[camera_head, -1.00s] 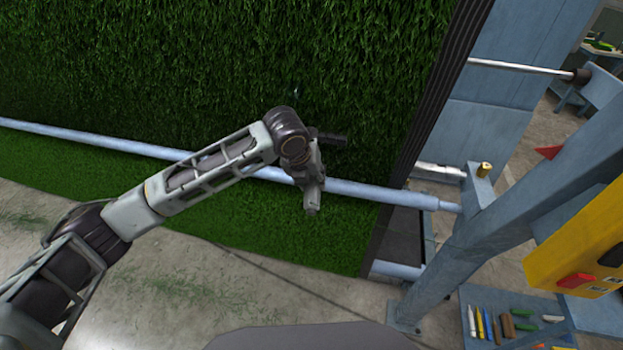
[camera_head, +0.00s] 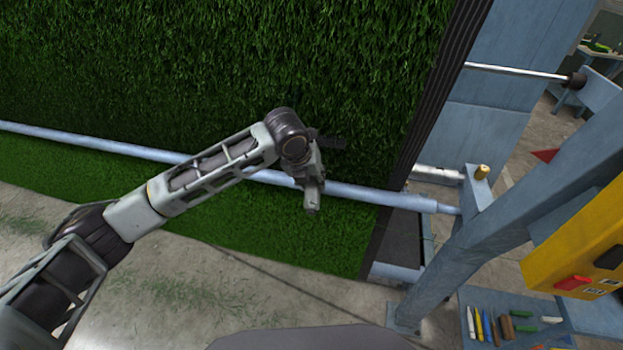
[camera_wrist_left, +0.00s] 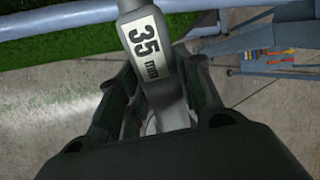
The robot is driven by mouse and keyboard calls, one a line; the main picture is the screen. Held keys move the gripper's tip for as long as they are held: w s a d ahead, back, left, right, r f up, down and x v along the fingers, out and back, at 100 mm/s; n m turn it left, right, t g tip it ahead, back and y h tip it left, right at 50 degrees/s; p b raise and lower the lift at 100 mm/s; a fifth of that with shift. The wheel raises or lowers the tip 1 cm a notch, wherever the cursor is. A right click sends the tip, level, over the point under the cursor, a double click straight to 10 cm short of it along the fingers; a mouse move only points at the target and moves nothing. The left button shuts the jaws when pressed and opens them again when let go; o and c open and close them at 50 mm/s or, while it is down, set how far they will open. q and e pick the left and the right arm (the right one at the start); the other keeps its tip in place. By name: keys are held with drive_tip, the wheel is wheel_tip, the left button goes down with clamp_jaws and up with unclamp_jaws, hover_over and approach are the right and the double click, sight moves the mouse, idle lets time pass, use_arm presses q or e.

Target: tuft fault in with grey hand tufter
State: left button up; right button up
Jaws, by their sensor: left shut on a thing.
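The grey hand tufter (camera_wrist_left: 146,48), with a "35 mm" label, stands between the fingers of my left gripper (camera_wrist_left: 160,100) in the left wrist view. The gripper is shut on it. In the head view my left gripper (camera_head: 318,158) is in front of the upright green turf (camera_head: 210,70), just above the pale blue bar, and my wrist hides most of it. I cannot tell whether the tufter's tip touches the turf. No fault in the turf can be made out. My right gripper is not in view.
A pale blue bar (camera_head: 375,193) crosses the turf low down. A blue frame post (camera_head: 480,235) with a yellow control box (camera_head: 575,245) stands at the right. A blue tray (camera_head: 480,305) below holds several small tools. Concrete floor lies in front.

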use_arm(q)
drive_tip(key=shift+d+r, duration=0.1)
drive_tip(key=shift+d, duration=0.05)
drive_tip(key=shift+s+d+p, duration=0.3)
drive_tip(key=shift+d+p, duration=0.2)
drive_tip(key=shift+d, duration=0.2)
drive_tip(key=shift+d, duration=0.25)
drive_tip(key=shift+s+d+p, duration=0.2)
drive_tip(key=shift+d+p, duration=0.3)
drive_tip(key=shift+d, duration=0.2)
drive_tip(key=shift+d+r, duration=0.1)
drive_tip(key=shift+d, duration=0.1)
drive_tip(key=shift+s+d+p, duration=0.35)
drive_tip(key=shift+d+p, duration=0.1)
drive_tip(key=shift+d, duration=0.35)
idle(0.4)
